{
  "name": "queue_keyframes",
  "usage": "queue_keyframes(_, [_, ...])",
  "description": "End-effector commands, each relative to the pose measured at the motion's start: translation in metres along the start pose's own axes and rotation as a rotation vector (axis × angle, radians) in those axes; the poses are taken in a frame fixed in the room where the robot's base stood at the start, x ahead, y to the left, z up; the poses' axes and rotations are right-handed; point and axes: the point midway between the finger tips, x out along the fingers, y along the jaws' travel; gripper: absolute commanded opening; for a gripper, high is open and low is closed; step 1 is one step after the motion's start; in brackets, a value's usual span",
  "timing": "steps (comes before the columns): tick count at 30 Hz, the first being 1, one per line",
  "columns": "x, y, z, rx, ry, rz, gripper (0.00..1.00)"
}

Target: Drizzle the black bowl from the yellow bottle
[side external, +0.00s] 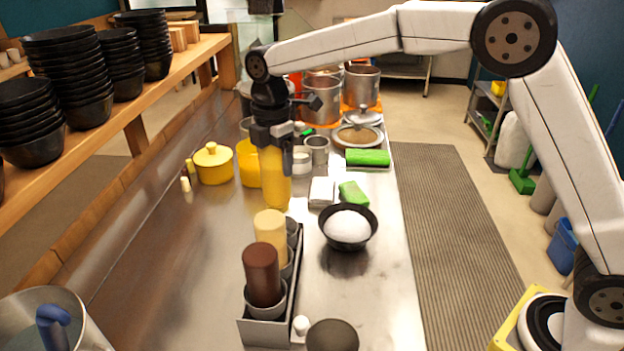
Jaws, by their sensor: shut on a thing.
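My gripper (279,152) points down over the counter and is shut on a yellow bottle (275,184). The bottle looks about vertical, its upper part hidden by the gripper, and whether its lower end touches the counter I cannot tell. The black bowl (347,246), filled with something white like rice, sits on the counter to the right of the bottle and nearer the camera. The bottle is apart from the bowl and not over it.
A metal rack (267,333) nearer the camera holds a tan bottle (270,232) and a brown bottle (262,274) in cups. A yellow pot (213,165), green-and-white sponges or cloths (353,194) and steel pots (361,87) stand farther back. Black bowls (70,75) are stacked on the left shelf.

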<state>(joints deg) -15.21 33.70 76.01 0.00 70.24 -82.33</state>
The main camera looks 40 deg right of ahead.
Motion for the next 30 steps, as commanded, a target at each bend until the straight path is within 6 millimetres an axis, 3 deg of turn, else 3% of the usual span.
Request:
queue_keyframes(9, [-0.001,0.000,0.001,0.000,0.000,0.001,0.63])
queue_keyframes(14, [-0.003,-0.001,0.015,0.003,0.000,0.002,0.63])
queue_keyframes(30, [-0.017,-0.031,0.128,0.004,0.000,0.001,0.63])
